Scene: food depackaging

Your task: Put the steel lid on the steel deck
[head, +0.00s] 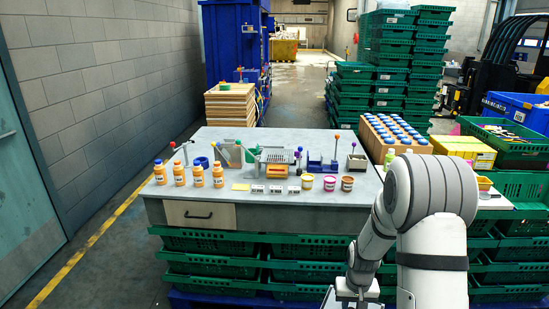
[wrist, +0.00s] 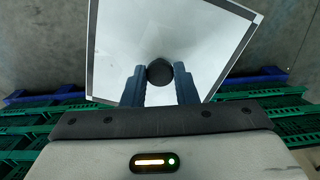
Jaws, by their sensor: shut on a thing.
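The steel lid (wrist: 195,30) is a flat, square, pale metal plate with a darker edge and a round black knob (wrist: 160,71). My gripper (wrist: 159,76) is shut on the knob, one blue-grey finger on each side. The lid hangs beyond the fingers, over the floor and green crates. In the head view a small part of the lid (head: 332,300) shows at the bottom edge, below the table front. A grey slatted metal piece (head: 276,156) stands mid-table; I cannot tell whether it is the steel deck.
The grey table (head: 218,143) holds several orange bottles (head: 198,176), small tubs (head: 330,183), a blue holder (head: 322,164) and upright levers with coloured knobs. A wooden crate of blue-capped items (head: 405,143) stands at the right. Green crates (head: 215,262) lie under the table.

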